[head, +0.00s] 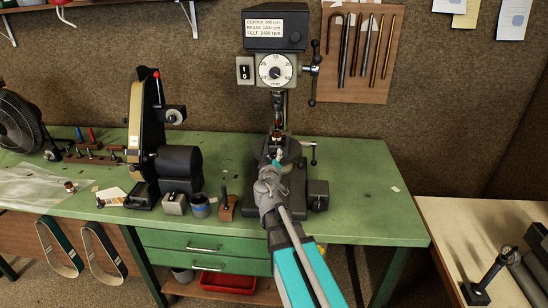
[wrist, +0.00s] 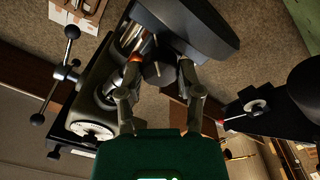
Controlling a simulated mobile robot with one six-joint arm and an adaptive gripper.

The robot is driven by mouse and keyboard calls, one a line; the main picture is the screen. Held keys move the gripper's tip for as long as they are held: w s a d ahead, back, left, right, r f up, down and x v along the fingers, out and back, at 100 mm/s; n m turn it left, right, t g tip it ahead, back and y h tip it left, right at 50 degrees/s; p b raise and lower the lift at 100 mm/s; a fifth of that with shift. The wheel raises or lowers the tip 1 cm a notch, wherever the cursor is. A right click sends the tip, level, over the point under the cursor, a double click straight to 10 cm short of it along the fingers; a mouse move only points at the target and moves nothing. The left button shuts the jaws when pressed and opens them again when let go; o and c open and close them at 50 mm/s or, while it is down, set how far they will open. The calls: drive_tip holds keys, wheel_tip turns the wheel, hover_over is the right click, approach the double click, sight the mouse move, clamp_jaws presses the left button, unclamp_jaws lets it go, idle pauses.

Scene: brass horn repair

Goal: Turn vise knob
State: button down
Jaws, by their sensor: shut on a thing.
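My gripper (head: 276,160) reaches over the front of the drill press to the dark vise (head: 295,153) under the spindle. In the wrist view, its two fingers (wrist: 160,68) close in from either side on the vise knob, with a small pale pin (wrist: 156,71) showing between them. The knob is dark and mostly hidden by the fingers; in the head view my gripper covers it. A copper-coloured piece (head: 277,134) sits at the vise below the spindle and shows as an orange spot in the wrist view (wrist: 135,58).
The drill press head (head: 275,30) and its feed handle (head: 313,72) stand above the vise. A belt sander (head: 140,125) stands to the left on the green bench (head: 365,190). A wooden-based tool (head: 226,207) and small cups are left of my arm. The bench's right end is mostly clear.

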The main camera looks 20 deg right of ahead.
idle(0.3)
drive_tip(key=shift+c, duration=1.3)
unclamp_jaws()
drive_tip(key=shift+s, duration=0.15)
